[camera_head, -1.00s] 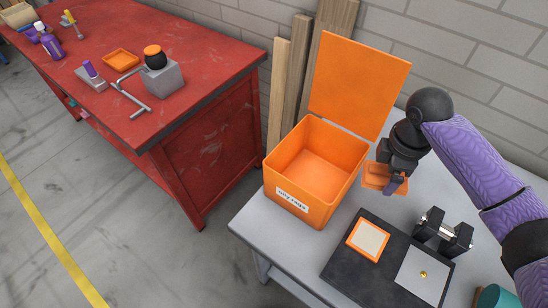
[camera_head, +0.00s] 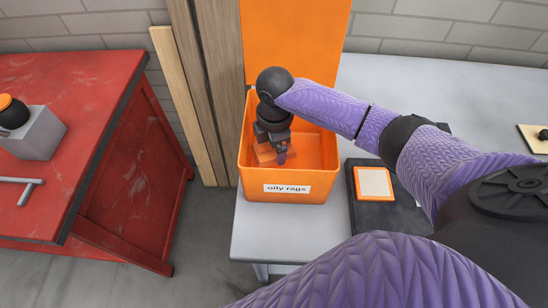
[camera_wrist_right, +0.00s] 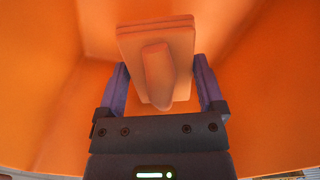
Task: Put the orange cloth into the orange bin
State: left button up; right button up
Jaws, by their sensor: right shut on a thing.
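The orange bin (camera_head: 310,193) stands open on the grey table, its label reading "oily rags" facing me and its lid (camera_head: 295,45) raised at the back. My right gripper (camera_head: 272,155) reaches down inside the bin, shut on the folded orange cloth (camera_head: 264,152). In the right wrist view the cloth (camera_wrist_right: 158,45) sits at the fingers, with the bin's orange walls (camera_wrist_right: 45,80) all around it. I cannot tell whether the cloth touches the bin floor. My left gripper is not in view.
A black mat (camera_head: 372,215) with an orange-edged pale square (camera_head: 374,183) lies right of the bin. Wooden planks (camera_head: 200,100) lean on the wall at its left. A red workbench (camera_head: 90,120) stands further left. The table's back right is mostly clear.

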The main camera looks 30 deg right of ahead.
aim_at(275, 157)
notch_tip(275, 157, down, 5)
jog(key=shift+r+b, duration=0.1)
jog(key=shift+b, duration=0.8)
jog(key=shift+r, duration=0.1)
jog(key=o, duration=1)
jog(key=shift+o, duration=0.2)
notch_tip(275, 157, up, 12)
jog(key=p, duration=0.4)
jog(key=shift+f, duration=0.2)
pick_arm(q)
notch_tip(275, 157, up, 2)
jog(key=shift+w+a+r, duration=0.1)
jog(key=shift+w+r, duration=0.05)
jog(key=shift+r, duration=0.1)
pick_arm(e)
jog(key=shift+r, duration=0.25)
